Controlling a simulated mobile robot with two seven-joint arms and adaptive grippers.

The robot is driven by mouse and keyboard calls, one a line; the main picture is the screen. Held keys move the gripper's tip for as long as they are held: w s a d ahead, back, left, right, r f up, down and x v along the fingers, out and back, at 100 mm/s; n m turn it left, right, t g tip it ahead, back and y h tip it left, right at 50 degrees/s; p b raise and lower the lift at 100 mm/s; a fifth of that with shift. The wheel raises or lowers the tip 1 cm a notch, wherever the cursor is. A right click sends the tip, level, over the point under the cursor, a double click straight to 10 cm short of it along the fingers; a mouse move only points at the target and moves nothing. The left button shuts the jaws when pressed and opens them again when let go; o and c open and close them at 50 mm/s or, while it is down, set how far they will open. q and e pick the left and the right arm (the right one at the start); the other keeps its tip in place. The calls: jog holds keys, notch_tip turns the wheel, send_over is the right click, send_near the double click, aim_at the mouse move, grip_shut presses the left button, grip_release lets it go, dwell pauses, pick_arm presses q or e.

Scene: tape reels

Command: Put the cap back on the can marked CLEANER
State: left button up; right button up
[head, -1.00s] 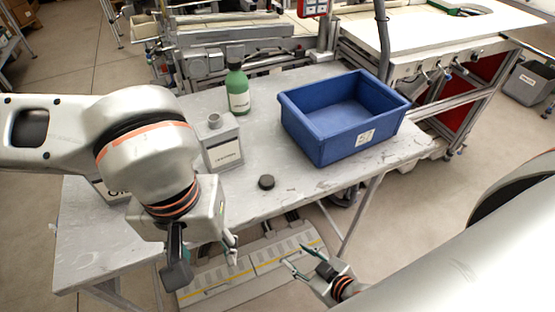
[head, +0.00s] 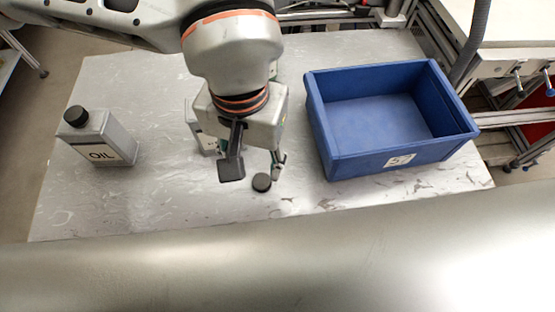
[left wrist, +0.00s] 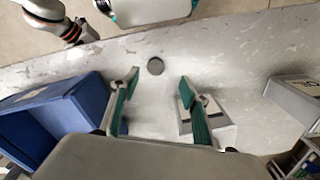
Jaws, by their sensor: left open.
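The dark round cap (head: 261,183) lies flat on the table; it also shows in the left wrist view (left wrist: 155,66). My left gripper (head: 254,170) is open and empty above the table, with the cap close by its fingertips. In the left wrist view, the cap lies just beyond the gap between the fingertips (left wrist: 159,86). A grey can (head: 203,138) stands behind the gripper, mostly hidden by it. Its top shows behind one finger in the left wrist view (left wrist: 221,121). Its label cannot be read now. Part of my right arm shows at the left wrist view's upper left; its fingers are unclear.
A grey can marked OIL (head: 98,140) with a black cap stands at the left. A blue bin (head: 330,160), empty, stands at the right. The table (head: 150,205) is clear in front of the cap.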

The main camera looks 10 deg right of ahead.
aim_at(262, 180)
pick_arm(q)
jog(key=shift+w+d, duration=0.2)
jog(key=shift+w, duration=0.05)
jog(key=shift+s+a, duration=0.1)
jog(key=shift+f, duration=1.3)
jog(key=shift+f, duration=0.1)
jog(key=shift+d+f, duration=0.2)
jog(key=shift+f, duration=1.1)
jog(key=shift+d+f, duration=0.2)
jog(key=shift+f, duration=1.05)
jog(key=c, duration=0.8)
